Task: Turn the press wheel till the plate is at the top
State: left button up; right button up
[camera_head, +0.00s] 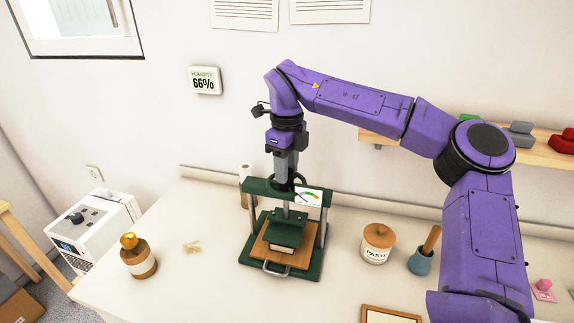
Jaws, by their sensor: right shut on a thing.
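A dark green press (315,254) stands on the white bench, with a coloured gauge (309,196) on its top beam. Its black wheel (298,183) sits above the beam, partly covered by my gripper. Its green plate (287,228) is below the beam, close above a stack on a brown wooden board (263,248). My right arm reaches in from the right, and my right gripper (286,178) points straight down, shut on the wheel. The fingertips are small and partly hidden. My left gripper is out of view.
A paste jar (377,246) and a blue-grey mortar (420,263) stand right of the press. An amber bottle (139,260) stands at the left, and a pale roll (246,174) behind the press. A wall shelf (539,154) is at the right. The bench left of the press is mostly clear.

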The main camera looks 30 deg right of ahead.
jog(key=shift+r, duration=0.1)
jog(key=o, duration=1)
jog(key=shift+o, duration=0.2)
notch_tip(320, 180, up, 10)
jog(key=shift+r, duration=0.2)
jog(key=shift+w, duration=0.1)
